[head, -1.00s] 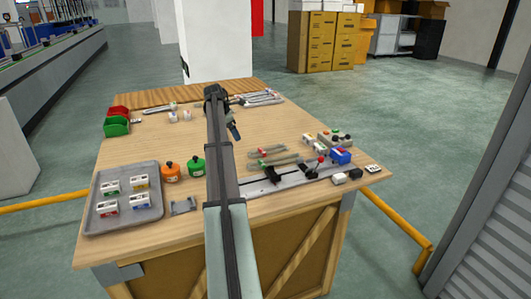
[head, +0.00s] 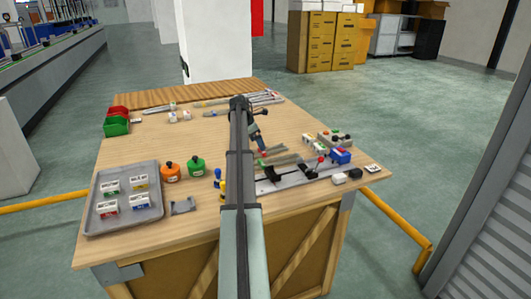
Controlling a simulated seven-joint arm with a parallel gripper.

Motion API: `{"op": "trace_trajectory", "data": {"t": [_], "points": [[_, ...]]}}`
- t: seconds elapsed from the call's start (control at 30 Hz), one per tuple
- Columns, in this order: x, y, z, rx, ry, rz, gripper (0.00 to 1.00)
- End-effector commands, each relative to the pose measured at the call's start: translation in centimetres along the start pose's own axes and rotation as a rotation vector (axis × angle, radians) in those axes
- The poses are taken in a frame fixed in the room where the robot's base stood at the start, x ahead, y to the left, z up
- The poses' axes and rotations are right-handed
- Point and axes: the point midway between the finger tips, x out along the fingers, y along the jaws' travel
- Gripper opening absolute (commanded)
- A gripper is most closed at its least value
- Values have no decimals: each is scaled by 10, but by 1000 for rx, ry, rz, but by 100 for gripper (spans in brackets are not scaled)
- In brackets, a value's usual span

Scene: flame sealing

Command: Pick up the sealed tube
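Pale grey tubes (head: 286,159) lie side by side near the middle right of the table, behind the long grey rail fixture (head: 300,178). A small red end shows at their left, close under my gripper. At this size I cannot tell which tube is sealed. My gripper (head: 261,146) points down just above the left end of these tubes. My arm hides part of the table to the left of them. The fingers are too small to show whether they are open or shut, or whether they touch a tube.
More long tubes or rods (head: 212,103) lie at the back. A grey tray (head: 152,214) with small boxes, an orange pot (head: 170,172) and a green pot (head: 196,167) stand left. Red and green bins (head: 116,124) stand far left. A blue-and-red block (head: 341,156) stands right.

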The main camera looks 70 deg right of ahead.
Motion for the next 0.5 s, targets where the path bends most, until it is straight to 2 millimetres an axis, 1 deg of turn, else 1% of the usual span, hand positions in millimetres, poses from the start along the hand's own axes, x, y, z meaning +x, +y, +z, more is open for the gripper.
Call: {"op": "trace_trajectory", "data": {"t": [0.17, 0.27, 0.5], "points": [[8, 0, 2, 1, 0, 0, 94], [18, 0, 4, 1, 0, -1, 94], [48, 1, 6, 1, 0, -1, 94]]}}
